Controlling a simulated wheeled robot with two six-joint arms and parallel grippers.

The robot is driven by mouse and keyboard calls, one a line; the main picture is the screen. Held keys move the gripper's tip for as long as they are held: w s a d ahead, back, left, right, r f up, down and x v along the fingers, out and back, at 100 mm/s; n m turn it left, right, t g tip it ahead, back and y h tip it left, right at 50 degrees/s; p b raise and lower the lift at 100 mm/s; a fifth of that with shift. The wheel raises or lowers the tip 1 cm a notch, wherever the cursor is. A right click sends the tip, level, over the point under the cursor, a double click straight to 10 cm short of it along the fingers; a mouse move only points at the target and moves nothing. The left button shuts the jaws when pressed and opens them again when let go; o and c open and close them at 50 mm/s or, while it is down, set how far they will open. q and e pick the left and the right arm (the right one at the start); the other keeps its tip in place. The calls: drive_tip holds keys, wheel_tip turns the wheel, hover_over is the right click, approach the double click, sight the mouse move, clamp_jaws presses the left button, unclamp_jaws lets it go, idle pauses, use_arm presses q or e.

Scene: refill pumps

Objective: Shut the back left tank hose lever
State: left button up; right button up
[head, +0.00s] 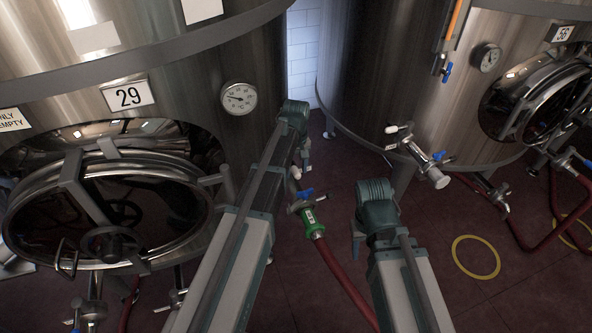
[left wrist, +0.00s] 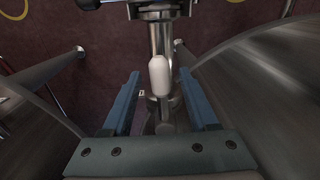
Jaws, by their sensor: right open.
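A metal valve with a blue lever (head: 303,194) and a white-capped handle (head: 296,172) stands low beside tank 29. A green coupling (head: 313,221) joins it to a red hose (head: 343,275). My left gripper (head: 305,163) points down just above this valve. In the left wrist view my left gripper (left wrist: 158,82) is open, and the white-capped handle (left wrist: 160,75) shows between its blue fingers with a gap on both sides. A blue piece (left wrist: 88,3) is cut off at the top edge there. My right gripper (head: 357,243) is open and empty, right of the hose.
Tank 29 (head: 195,75) with its round hatch fills the left. Tank 56 (head: 420,100) stands at the right, with another blue-levered valve (head: 437,158) low on its wall. Red hoses and yellow rings (head: 476,257) lie on the dark red floor at the right.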

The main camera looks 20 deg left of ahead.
use_arm(q)
clamp_jaws()
idle(1.3)
